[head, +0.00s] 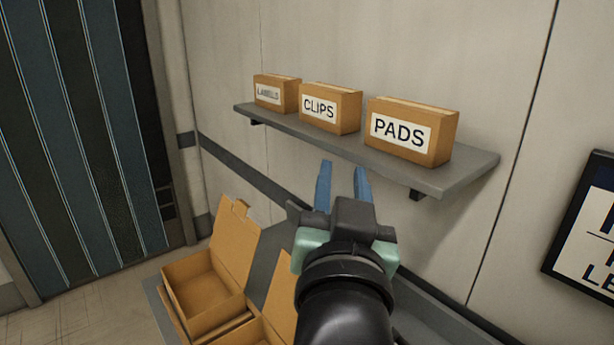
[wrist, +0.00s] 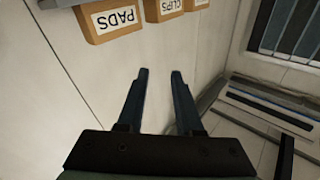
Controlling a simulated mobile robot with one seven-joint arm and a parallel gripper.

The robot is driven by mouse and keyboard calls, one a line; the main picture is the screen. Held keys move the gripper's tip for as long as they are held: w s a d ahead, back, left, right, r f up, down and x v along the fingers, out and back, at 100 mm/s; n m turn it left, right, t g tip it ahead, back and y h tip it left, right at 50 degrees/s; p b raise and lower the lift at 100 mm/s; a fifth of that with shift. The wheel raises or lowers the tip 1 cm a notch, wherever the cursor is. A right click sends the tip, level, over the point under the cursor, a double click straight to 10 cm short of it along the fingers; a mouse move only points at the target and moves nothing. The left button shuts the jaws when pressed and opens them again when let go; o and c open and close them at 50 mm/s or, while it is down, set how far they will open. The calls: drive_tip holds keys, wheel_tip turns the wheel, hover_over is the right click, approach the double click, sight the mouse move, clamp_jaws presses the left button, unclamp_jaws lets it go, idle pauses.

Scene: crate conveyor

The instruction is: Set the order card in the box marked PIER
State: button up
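My gripper (head: 342,188) is raised in front of the wall, a little below the shelf. Its two blue fingers are apart with nothing between them; the wrist view shows the same empty gap at my gripper (wrist: 161,78). Two open cardboard boxes stand below and to the left: one box (head: 205,290) with its lid up and its inside looking empty, and a second box (head: 268,315) partly hidden by my arm and cut by the bottom edge. No PIER marking and no order card show in either view.
A grey wall shelf (head: 466,174) holds boxes lettered LABELS (head: 290,95), CLIPS (head: 345,110) and PADS (head: 441,140). A dark-framed sign (head: 590,235) hangs at the right edge. A striped curtain (head: 80,130) fills the left. Floor shows at lower left.

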drive_tip(key=s+a+r+n+t, duration=0.1)
drive_tip(key=s+r+t, duration=0.3)
drive_tip(key=r, duration=0.5)
drive_tip(key=s+a+r+n+t+y, duration=0.1)
drive_tip(key=s+a+r+n+t, duration=0.1)
drive_tip(key=s+r, duration=0.5)
wheel_tip(320, 180, up, 3)
drive_tip(key=shift+s+a+r+t+y, duration=0.1)
drive_tip(key=shift+s+a+t+y, duration=0.3)
drive_tip(key=shift+t, duration=0.7)
drive_tip(key=shift+a, duration=0.1)
